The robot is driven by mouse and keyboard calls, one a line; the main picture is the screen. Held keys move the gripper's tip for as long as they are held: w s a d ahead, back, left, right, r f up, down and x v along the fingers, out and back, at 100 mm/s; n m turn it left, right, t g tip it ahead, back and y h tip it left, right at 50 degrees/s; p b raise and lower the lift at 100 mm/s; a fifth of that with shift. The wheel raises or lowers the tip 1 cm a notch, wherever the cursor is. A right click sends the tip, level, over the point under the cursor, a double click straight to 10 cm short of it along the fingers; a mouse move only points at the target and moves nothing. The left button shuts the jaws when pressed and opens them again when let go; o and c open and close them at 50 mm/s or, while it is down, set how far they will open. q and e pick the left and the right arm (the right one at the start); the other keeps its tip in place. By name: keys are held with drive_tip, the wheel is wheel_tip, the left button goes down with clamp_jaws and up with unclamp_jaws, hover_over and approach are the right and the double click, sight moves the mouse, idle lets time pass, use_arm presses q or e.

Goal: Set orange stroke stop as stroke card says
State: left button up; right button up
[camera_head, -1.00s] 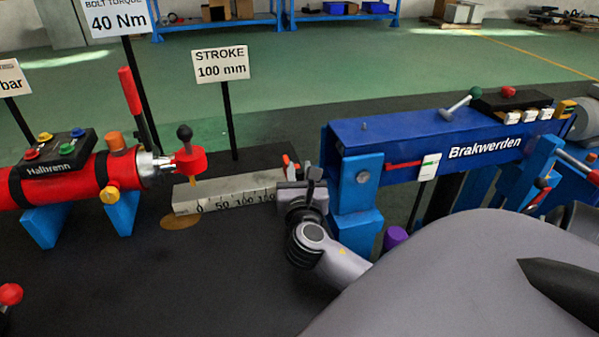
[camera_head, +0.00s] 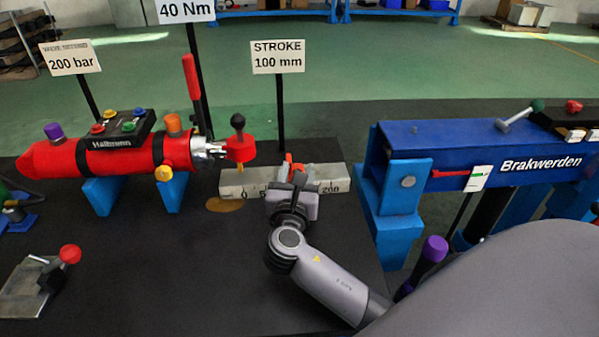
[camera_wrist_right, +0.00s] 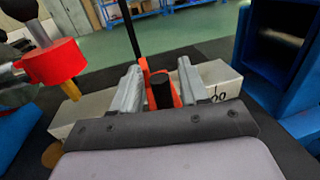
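The orange stroke stop (camera_wrist_right: 176,98), with a black knob, sits on the pale stroke scale (camera_head: 338,181). Only the scale's 0 end and 200 end read clearly; the marks at the stop are hidden, and it stands roughly midway. The stroke card (camera_head: 278,57) reads 100 mm. My right gripper (camera_head: 290,178) is over the scale. In the right wrist view its fingers (camera_wrist_right: 160,88) stand either side of the stop, with orange reaching both, so it appears shut on it. The stop's orange top (camera_head: 290,161) shows in the head view. My left gripper is out of view.
The red cylinder (camera_head: 95,159) ends in a rod with a red collar (camera_head: 240,149) left of the scale. The blue Brakwerden machine (camera_head: 450,147) stands to the right. Other cards read 200 bar (camera_head: 70,57) and 40 Nm (camera_head: 186,9).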

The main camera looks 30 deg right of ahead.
drive_tip(key=shift+v, duration=3.6)
